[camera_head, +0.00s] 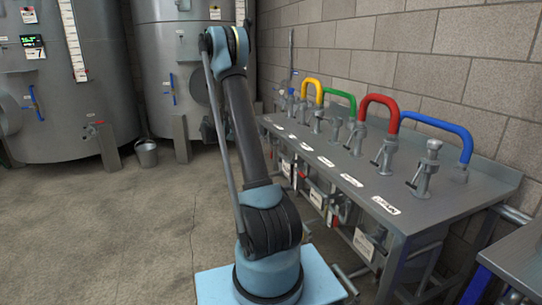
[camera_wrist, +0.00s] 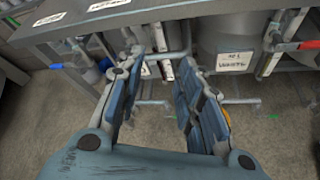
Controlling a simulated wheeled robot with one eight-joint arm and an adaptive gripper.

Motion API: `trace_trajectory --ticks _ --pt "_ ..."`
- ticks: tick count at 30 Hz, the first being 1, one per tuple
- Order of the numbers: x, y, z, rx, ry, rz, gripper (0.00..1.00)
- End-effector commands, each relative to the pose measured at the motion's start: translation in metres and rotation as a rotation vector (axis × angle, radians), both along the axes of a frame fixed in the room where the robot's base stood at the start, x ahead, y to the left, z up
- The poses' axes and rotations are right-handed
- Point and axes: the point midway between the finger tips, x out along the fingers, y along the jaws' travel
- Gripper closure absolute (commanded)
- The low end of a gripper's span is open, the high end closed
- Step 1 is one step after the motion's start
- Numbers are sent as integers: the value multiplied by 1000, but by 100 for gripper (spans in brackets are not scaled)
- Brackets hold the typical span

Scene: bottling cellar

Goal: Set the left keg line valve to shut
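My gripper (camera_wrist: 162,64) is open and empty in the wrist view, its two blue-padded fingers pointing under a grey bench edge. Several valve-like fittings show below that edge. One at the right has a red lever (camera_wrist: 307,45) lying nearly level on a grey pipe body. I cannot tell which is the left keg line valve. In the head view, small red parts (camera_head: 340,211) show under the bench, too small to read. My gripper is not visible there.
The metal bench (camera_head: 335,172) carries several taps and coloured pipe loops along the wall. A grey vessel (camera_wrist: 220,35) with a white label stands below it, with thin pipes near my fingers. Large tanks (camera_head: 75,75) and a bucket (camera_head: 147,153) stand left. Floor between is clear.

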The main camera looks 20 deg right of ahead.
Motion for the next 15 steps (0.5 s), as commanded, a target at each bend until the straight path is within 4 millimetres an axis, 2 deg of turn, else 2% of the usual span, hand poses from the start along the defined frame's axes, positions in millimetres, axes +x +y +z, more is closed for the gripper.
trace_trajectory --ticks 1,6,15 --pt "11 0 -10 -29 18 9 67" --pt "40 0 -40 -136 92 43 67" --pt "78 4 -101 -324 227 81 67"
